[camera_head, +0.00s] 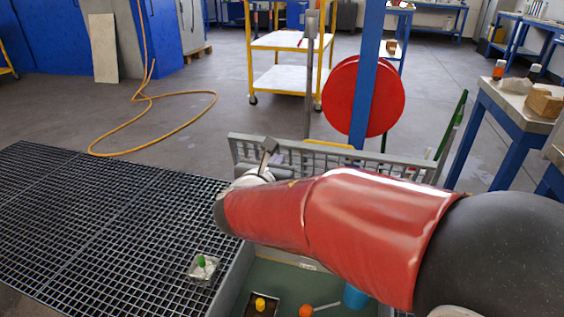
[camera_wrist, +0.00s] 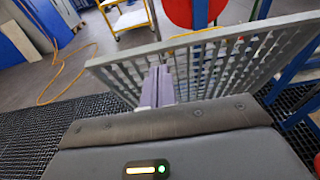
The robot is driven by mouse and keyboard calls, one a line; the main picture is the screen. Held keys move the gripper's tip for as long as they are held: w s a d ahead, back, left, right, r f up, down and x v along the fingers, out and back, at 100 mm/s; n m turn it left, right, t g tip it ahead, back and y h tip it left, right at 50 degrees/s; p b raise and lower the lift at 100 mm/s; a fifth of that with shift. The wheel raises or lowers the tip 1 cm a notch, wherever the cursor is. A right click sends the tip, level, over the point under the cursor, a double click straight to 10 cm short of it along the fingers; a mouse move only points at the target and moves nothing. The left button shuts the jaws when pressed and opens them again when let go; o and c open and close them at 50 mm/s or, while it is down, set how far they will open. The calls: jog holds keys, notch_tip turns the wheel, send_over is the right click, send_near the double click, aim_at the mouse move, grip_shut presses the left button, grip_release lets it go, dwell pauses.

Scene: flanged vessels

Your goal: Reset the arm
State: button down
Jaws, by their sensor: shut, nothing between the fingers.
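My arm, with a red sleeve (camera_head: 340,220), reaches from the lower right across the head view. My gripper (camera_head: 268,150) is at its far end, in front of the grey slotted panel (camera_head: 330,156). In the wrist view, my gripper (camera_wrist: 160,82) shows as two grey-purple fingers side by side, shut with nothing between them. The slotted panel (camera_wrist: 215,65) stands upright beyond the fingers. I cannot tell how far the fingertips are from it.
A grating floor (camera_head: 110,220) lies left, with a small green-topped piece (camera_head: 201,262) on a plate. Below my arm, a green-floored basin (camera_head: 325,285) holds a yellow knob (camera_head: 260,303) and an orange ball (camera_head: 306,310). A red disc (camera_head: 340,95) and yellow cart (camera_head: 285,40) stand behind.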

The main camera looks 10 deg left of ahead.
jog(key=s+d+f+m+g+h, duration=0.1)
jog(key=s+d+m+g+h, duration=0.2)
jog(key=d+m, duration=0.7)
jog(key=s+d+m+g+h, duration=0.1)
jog(key=s+d+m+g, duration=0.4)
jog(key=d, duration=0.8)
jog(key=s+d+f+m+g+y, duration=0.1)
jog(key=s+d+f+m+y, duration=0.1)
jog(key=s+m, duration=0.6)
jog(key=s+d+f+m+g+y, duration=0.1)
jog(key=s+d+f+m+y, duration=0.1)
jog(key=s+m, duration=0.6)
jog(key=d+m+y, duration=0.1)
jog(key=m, duration=0.3)
jog(key=shift+s+f, duration=0.2)
jog(key=shift+f, duration=0.2)
